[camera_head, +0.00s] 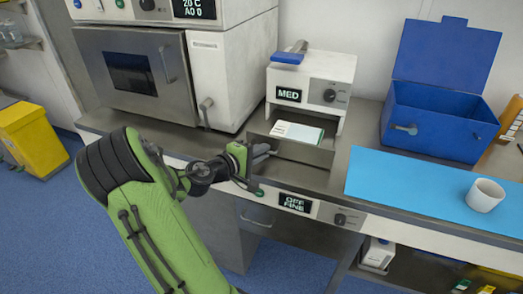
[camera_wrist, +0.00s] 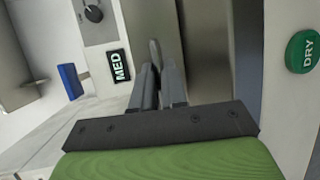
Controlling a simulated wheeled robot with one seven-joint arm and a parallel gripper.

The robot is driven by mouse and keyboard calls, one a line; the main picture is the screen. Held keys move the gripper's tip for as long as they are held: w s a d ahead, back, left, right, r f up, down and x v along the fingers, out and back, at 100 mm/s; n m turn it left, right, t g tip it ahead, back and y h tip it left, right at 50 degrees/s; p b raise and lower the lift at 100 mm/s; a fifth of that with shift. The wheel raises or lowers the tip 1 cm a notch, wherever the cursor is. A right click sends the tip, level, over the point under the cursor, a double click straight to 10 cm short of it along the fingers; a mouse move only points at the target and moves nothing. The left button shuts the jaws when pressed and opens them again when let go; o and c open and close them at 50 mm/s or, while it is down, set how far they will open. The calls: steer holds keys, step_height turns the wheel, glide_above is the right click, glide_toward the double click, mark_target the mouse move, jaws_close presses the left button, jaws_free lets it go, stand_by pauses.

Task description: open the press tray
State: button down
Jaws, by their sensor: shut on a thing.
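The press (camera_head: 318,92) is a white box with a blue-gripped lever on top and a "MED" display; part of it shows sideways at the left of the wrist view (camera_wrist: 95,50). Its grey metal press tray (camera_head: 308,154) sticks out at the front below, with a white and green packet (camera_head: 297,132) lying in it. My gripper (camera_head: 264,153) is at the left part of the tray's front. In the wrist view its fingers (camera_wrist: 160,82) are close together on a grey handle-like part of the tray; the exact contact is hard to see.
A metal-doored oven (camera_head: 135,62) stands to the left. A blue mat (camera_head: 400,182) with a white cup (camera_head: 485,194) and an open blue box (camera_head: 435,118) are to the right. The counter front has an "OFF FINE" panel (camera_head: 296,202) below the tray.

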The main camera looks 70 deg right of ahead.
steer(key=shift+a, duration=0.55)
steer(key=c, duration=1.2)
jaws_free()
steer(key=shift+o, duration=0.2)
steer(key=p+v, duration=0.3)
steer(key=v, duration=1.2)
steer(key=shift+w+a+r, duration=0.2)
steer(key=shift+w+a, duration=0.05)
steer(key=shift+a, duration=0.05)
